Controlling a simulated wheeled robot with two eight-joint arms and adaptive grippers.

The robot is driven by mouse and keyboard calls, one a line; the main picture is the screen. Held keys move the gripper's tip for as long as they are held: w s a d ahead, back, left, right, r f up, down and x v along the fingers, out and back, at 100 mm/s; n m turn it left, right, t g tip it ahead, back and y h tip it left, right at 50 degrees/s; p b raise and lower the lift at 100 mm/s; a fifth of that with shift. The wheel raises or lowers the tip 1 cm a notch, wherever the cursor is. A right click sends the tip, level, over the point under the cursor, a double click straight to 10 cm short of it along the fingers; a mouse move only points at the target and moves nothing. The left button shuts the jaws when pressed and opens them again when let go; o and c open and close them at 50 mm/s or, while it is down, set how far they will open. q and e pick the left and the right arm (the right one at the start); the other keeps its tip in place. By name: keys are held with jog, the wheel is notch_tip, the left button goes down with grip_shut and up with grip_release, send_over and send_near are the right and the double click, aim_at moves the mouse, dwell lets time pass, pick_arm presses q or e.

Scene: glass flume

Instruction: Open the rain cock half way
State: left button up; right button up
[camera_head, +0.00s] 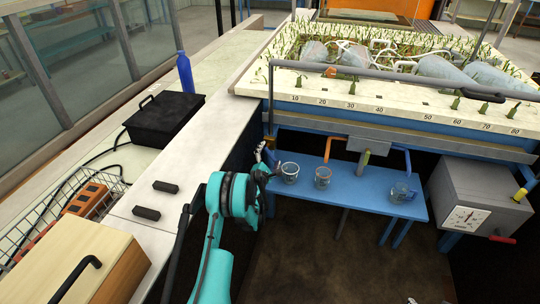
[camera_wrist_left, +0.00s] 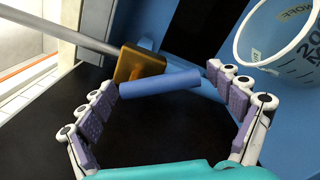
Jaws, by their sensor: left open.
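The rain cock is a brass block (camera_wrist_left: 138,64) at the end of a grey pipe, with a blue lever (camera_wrist_left: 165,84) angled across the left wrist view. My left gripper (camera_wrist_left: 161,80) is open, one finger on each side of the lever. The left end of the lever lies close to the left finger; I cannot tell whether they touch. In the head view my left gripper (camera_head: 264,160) is at the left end of the blue bench, below the pipe, and largely hides the cock. My right gripper is not in view.
Glass beakers (camera_head: 323,178) stand on the blue bench (camera_head: 345,200); one marked cup (camera_wrist_left: 285,35) is near my right finger in the wrist view. The planted flume (camera_head: 400,115) is above. A grey dial box (camera_head: 465,185) stands right. A black box (camera_head: 165,118) sits left.

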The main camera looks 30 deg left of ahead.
pick_arm(q)
jog(key=v, duration=0.7)
jog(key=shift+s, duration=0.2)
